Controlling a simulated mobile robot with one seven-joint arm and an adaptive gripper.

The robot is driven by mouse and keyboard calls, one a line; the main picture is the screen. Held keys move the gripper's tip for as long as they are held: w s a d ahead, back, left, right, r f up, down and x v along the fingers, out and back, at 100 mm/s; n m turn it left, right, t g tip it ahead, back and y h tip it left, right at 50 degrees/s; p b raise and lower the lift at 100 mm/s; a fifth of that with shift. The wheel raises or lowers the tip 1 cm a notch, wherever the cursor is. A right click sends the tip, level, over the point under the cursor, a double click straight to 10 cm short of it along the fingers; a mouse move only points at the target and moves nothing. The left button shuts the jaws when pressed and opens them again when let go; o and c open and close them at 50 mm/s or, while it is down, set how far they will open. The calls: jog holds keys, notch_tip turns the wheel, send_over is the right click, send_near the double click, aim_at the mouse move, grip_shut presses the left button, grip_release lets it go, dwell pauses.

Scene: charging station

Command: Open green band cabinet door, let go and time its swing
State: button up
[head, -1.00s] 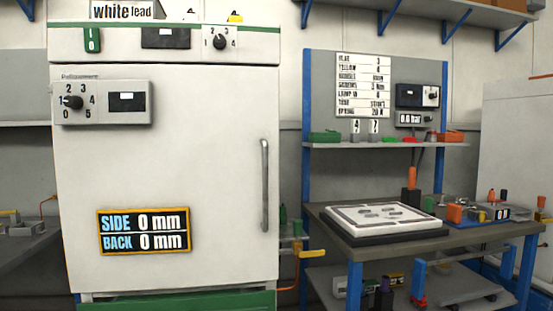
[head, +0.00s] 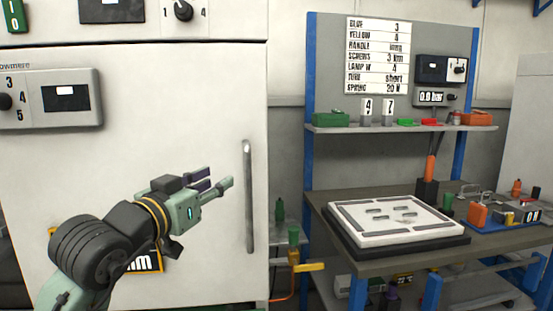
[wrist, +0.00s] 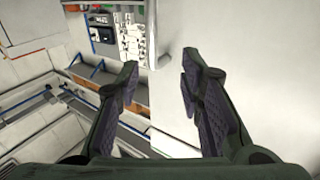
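The white cabinet door (head: 185,120) fills the left of the head view and looks shut. Its long vertical grey handle (head: 249,195) is near the door's right edge. My gripper (head: 216,180) is in front of the door, left of the handle and apart from it in the picture, with its fingers pointing right. In the wrist view my gripper (wrist: 160,85) has its two dark-padded fingers spread, with nothing between them. My arm hides most of the yellow-framed SIDE/BACK readout (head: 150,262). The cabinet's lower green band is out of the head view now.
To the right stands a workbench (head: 370,262) with a white tray-like board (head: 395,232) on it. A shelf (head: 400,128) with small boxes runs above the bench. A small stand with an orange-yellow tap (head: 308,267) is close to the cabinet's right side.

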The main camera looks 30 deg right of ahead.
aim_at(246, 172)
jog(key=p+x, duration=0.1)
jog(key=x, duration=0.3)
jog(key=p+x, duration=0.1)
jog(key=x, duration=0.2)
jog(key=s+f+p+x, duration=0.1)
jog(key=x, duration=0.3)
jog(key=shift+w+d, duration=0.3)
jog(key=shift+d, duration=0.4)
jog(key=shift+c, duration=0.2)
grip_shut()
